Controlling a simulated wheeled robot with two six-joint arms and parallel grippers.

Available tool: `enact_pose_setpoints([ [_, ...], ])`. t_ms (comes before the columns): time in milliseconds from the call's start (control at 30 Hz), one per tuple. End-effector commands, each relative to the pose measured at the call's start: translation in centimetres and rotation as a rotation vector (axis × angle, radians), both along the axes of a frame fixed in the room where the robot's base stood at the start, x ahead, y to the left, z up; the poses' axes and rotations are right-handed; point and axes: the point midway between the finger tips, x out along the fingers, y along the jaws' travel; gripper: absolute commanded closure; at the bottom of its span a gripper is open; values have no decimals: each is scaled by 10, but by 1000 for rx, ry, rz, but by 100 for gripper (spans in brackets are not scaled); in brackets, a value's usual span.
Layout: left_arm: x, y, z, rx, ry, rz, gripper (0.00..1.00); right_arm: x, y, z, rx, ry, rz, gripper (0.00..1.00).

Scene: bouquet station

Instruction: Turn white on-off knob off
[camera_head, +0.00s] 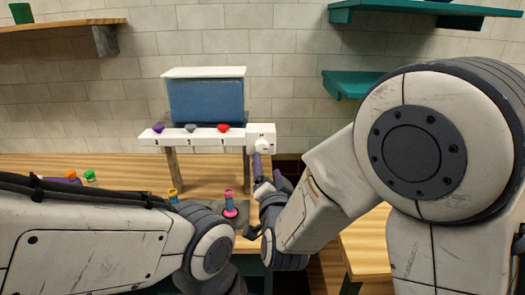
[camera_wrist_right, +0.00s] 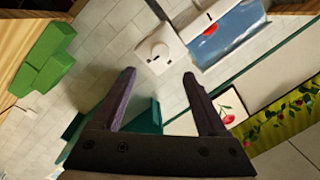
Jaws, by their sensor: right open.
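The white on-off knob (camera_head: 262,146) sits on the front of a white box at the right end of the dispenser's white panel. In the right wrist view the round white knob (camera_wrist_right: 157,50) lies just beyond the fingertips, roughly centred between them, with a visible gap. My right gripper (camera_wrist_right: 158,76) is open and empty, its two dark purple fingers spread apart. In the head view my right gripper (camera_head: 258,166) is just below the knob, one finger pointing up at it. My left arm comes in from the left, but its fingers cannot be made out.
The dispenser has a blue tank (camera_head: 205,99) above a panel with purple (camera_head: 158,128), grey (camera_head: 190,127) and red (camera_head: 223,127) knobs. A pink spool-like item (camera_head: 230,208) stands below it. Teal shelves (camera_head: 350,84) hang on the right wall.

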Motion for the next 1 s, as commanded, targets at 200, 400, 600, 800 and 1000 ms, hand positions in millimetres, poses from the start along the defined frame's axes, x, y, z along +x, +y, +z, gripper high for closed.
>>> enact_pose_setpoints([
  [200, 0, 0, 20, 0, 0, 1, 100, 42, 3, 2, -2, 5, -2, 24],
  [400, 0, 0, 32, 0, 0, 1, 100, 74, 7, 2, -2, 3, 1, 24],
  [600, 0, 0, 37, 0, 0, 2, 100, 88, 9, 1, -1, 3, 1, 24],
  [800, 0, 0, 36, 0, 0, 2, 100, 89, 9, 0, -2, 3, 2, 24],
  [1000, 0, 0, 36, 0, 0, 2, 100, 89, 9, 0, -2, 3, 3, 70],
])
